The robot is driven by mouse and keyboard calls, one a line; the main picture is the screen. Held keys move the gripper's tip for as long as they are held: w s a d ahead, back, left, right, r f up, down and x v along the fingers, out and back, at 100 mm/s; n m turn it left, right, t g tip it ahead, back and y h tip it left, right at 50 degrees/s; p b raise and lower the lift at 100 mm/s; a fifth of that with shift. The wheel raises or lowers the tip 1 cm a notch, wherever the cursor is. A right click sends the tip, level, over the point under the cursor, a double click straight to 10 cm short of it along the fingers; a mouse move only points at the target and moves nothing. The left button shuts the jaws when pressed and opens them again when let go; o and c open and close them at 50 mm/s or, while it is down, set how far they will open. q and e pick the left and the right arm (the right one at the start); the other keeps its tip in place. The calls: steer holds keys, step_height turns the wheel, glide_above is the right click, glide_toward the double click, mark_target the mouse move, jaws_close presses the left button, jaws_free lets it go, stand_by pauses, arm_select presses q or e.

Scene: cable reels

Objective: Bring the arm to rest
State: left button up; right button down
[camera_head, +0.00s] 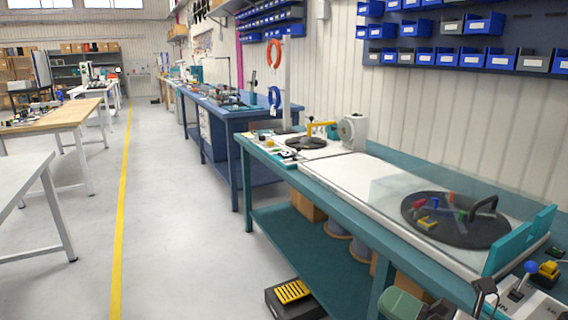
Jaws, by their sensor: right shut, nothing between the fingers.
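My right gripper (483,292) shows at the bottom right, low in the head view, with its dark fingers shut and empty. It is beside the front right end of the teal workbench (335,212), near a light panel with controls. Part of my right arm (405,305) shows at the bottom edge to the left of the gripper. I cannot tell whether the gripper touches the bench. My left gripper is not in view.
A dark turntable (455,220) with small coloured parts lies behind a clear guard on the bench. A blue knob (530,267) and a yellow block (548,271) are to the right. A black box (293,298) with a yellow top stands on the floor. The aisle left is clear.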

steer(key=s+d+f+m+t+h, duration=0.1)
steer(key=d+f+m+h, duration=0.4)
steer(key=f+m+h, duration=0.6)
steer(key=d+f+m+t+h, duration=0.1)
steer(key=d+f+m+h, duration=0.45)
steer(key=m, duration=1.05)
steer(key=s+a+f+m+g, duration=0.2)
steer(key=s+a+f+g, duration=0.1)
steer(key=s+f+g, duration=0.4)
steer(key=s+a+f+m+g, duration=0.2)
steer(key=s+a+f+g, duration=0.15)
steer(key=s+f, duration=0.4)
step_height(320, 180, down, 23)
steer(key=s+g, duration=0.2)
steer(key=s+d+f, duration=0.2)
steer(key=s+f, duration=0.6)
steer(key=f, duration=0.4)
arm_select(q)
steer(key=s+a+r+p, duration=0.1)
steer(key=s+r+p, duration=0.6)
steer(key=p, duration=0.5)
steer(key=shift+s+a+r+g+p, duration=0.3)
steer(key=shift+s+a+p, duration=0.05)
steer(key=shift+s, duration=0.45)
arm_select(e)
steer(key=s+d+r+g, duration=0.1)
steer(key=s+r, duration=0.6)
steer(key=s, duration=0.1)
steer(key=shift+s+d, duration=0.35)
steer(key=shift+d, duration=0.05)
